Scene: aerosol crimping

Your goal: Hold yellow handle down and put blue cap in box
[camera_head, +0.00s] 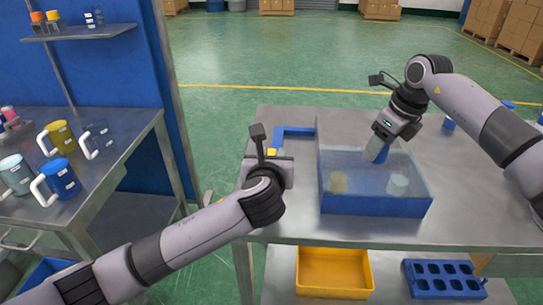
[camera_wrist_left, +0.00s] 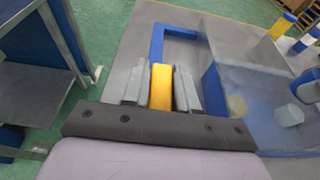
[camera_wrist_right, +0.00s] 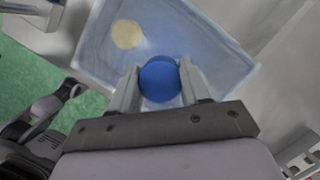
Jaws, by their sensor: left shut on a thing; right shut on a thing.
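The yellow handle (camera_wrist_left: 161,87) of a blue frame (camera_wrist_left: 158,45) is between the fingers of my left gripper (camera_wrist_left: 160,80), which is shut on it. Only a bit of the handle (camera_head: 271,152) shows in the head view. My right gripper (camera_head: 376,149) points down over the clear-walled box with a blue base (camera_head: 375,205), shut on the blue cap (camera_wrist_right: 160,79). The cap (camera_head: 382,155) is partly hidden by the fingers in the head view. A yellow cap (camera_head: 338,183) and a whitish cap (camera_head: 397,185) lie in the box.
The box stands on a grey metal table (camera_head: 465,215). Blue items (camera_head: 448,124) stand at its right. A yellow bin (camera_head: 334,272) and a blue holed rack (camera_head: 443,279) are on the shelf below. Several mugs (camera_head: 61,179) stand on the left table.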

